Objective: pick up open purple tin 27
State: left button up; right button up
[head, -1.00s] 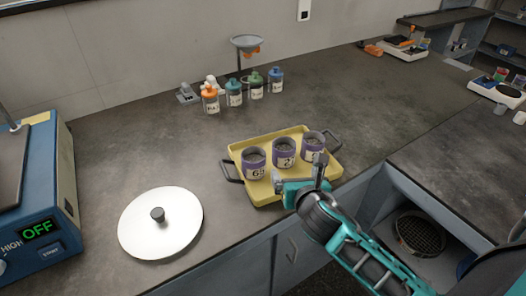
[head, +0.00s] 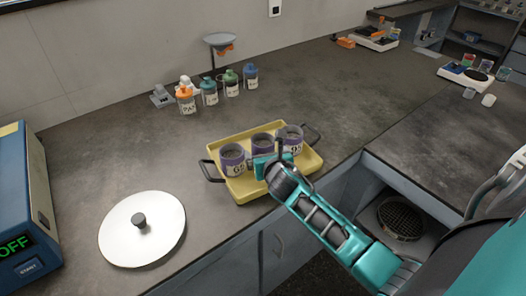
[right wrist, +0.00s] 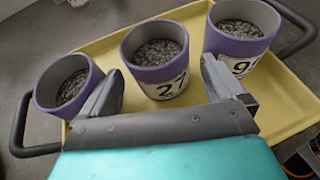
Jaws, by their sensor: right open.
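The open purple tin 27 (right wrist: 157,60) stands upright in the middle of three tins in the right wrist view, filled with dark grains, its label facing me. In the head view, tin 27 (head: 262,142) is partly hidden by my arm. My right gripper (right wrist: 162,80) is open, with one finger to each side of the front of tin 27; I cannot tell whether either touches it. In the head view my right gripper (head: 268,162) is at the front of the tray. My left gripper is not in view.
A purple tin (right wrist: 68,85) stands left and another (right wrist: 240,28) right of tin 27, close to the fingers. All stand in a yellow tray (head: 248,188) with dark handles. A white lid (head: 160,240) lies left. Capped bottles (head: 209,93) stand behind.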

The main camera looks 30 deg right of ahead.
aim_at(262, 142)
jog(key=shift+x, duration=1.4)
jog(key=c, duration=1.1)
